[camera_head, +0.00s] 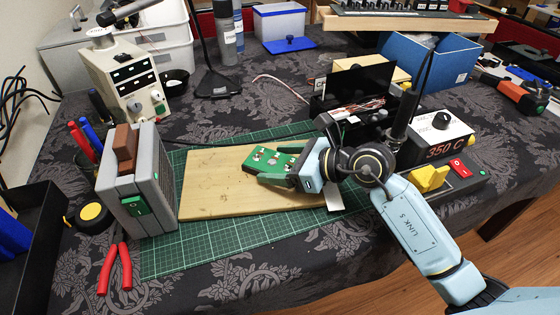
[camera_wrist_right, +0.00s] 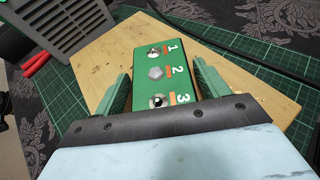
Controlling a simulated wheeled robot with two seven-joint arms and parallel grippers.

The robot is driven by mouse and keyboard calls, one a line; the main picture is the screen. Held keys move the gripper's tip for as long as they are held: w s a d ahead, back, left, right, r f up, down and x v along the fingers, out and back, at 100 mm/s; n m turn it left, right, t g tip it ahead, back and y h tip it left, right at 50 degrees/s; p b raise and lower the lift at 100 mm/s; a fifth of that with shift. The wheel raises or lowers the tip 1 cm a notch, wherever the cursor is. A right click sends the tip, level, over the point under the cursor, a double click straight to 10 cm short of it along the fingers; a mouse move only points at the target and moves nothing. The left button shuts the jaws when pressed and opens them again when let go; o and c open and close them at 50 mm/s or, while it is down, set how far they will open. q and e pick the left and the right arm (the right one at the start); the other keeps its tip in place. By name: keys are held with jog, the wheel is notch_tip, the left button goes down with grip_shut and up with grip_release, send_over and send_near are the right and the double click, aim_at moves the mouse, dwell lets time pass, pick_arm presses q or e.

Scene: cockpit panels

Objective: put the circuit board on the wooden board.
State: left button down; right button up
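The green circuit board (camera_head: 270,159), with three numbered components, is at the far right part of the wooden board (camera_head: 212,197), over it in the head view. I cannot tell whether it touches the wood. My left gripper is not in view.
The wooden board lies on a green cutting mat (camera_head: 215,240). A grey box with a green switch (camera_head: 150,190) stands at its left. A black box with wires (camera_head: 350,100) and a soldering station (camera_head: 440,135) stand right. Red pliers (camera_head: 116,268) lie front left.

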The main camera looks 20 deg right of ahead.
jog(key=shift+o, duration=1.1)
jog(key=shift+r, duration=0.1)
jog(key=shift+s+d+r, duration=0.15)
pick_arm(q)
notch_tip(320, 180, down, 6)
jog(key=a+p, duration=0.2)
pick_arm(e)
jog(key=v, duration=1.1)
jog(key=shift+s+d, duration=0.15)
jog(key=shift+s, duration=0.05)
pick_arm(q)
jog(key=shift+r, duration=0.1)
